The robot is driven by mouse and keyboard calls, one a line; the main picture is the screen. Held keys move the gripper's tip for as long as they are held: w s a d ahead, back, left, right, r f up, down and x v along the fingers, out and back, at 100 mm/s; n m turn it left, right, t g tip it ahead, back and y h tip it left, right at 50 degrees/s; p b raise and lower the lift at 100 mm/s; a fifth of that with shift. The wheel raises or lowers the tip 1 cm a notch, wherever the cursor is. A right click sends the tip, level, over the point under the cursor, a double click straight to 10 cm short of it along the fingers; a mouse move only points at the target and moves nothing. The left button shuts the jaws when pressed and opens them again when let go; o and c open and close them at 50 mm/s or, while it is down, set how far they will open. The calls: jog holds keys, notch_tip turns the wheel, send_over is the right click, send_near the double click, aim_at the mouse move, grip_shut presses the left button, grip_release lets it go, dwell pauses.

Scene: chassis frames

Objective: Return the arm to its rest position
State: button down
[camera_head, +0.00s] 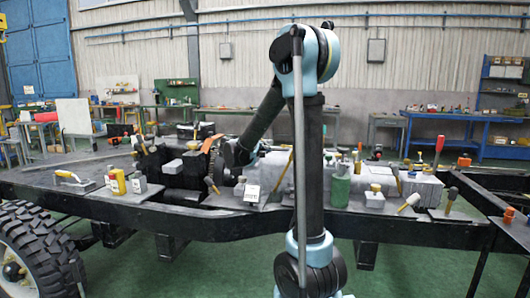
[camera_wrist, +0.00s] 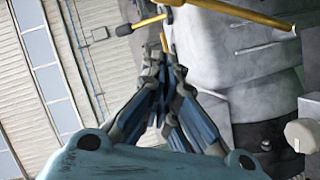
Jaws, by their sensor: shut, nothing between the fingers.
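My arm (camera_head: 308,160) stands in the middle of the camera_head view, with its elbow raised high and its forearm reaching down and back over the chassis frame. My gripper (camera_wrist: 165,62) shows in the wrist view, its fingers drawn together with nothing between them. It is close to a grey machine block (camera_wrist: 258,60) and a yellow-handled tool (camera_wrist: 240,14). In the camera_head view the fingers are too small and too covered to make out. The black chassis frame (camera_head: 232,226) runs across the picture in front of me.
A large tire (camera_head: 40,245) is at the lower left. A blue shelf (camera_head: 502,90) and workbenches stand at the back. Green floor lies open below the frame.

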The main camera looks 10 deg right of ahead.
jog(key=s+d+f+m+g+y, duration=0.1)
jog(key=s+d+f+g, duration=0.15)
jog(key=s, duration=0.55)
jog(key=s+d+f+m+g+y, duration=0.1)
jog(key=s+d+f+g+y, duration=0.15)
jog(key=s, duration=0.55)
jog(key=s+d+f+m+g+y, duration=0.1)
jog(key=s+d+f, duration=0.3)
jog(key=s, duration=0.3)
jog(key=s+a+f+g+y, duration=0.1)
jog(key=s+a+f+y, duration=0.1)
jog(key=s+f, duration=0.2)
jog(key=s+a+f+g+y, duration=0.1)
jog(key=s+a+f+y, duration=0.1)
jog(key=s, duration=0.8)
jog(key=s+a+f+m+g+y, duration=0.1)
jog(key=s+a+f+y, duration=0.1)
jog(key=s+f, duration=0.4)
jog(key=shift+s+a, duration=0.85)
jog(key=shift+s, duration=0.2)
jog(key=shift+y, duration=0.25)
jog(key=shift+w+f, duration=0.25)
jog(key=shift+w, duration=0.25)
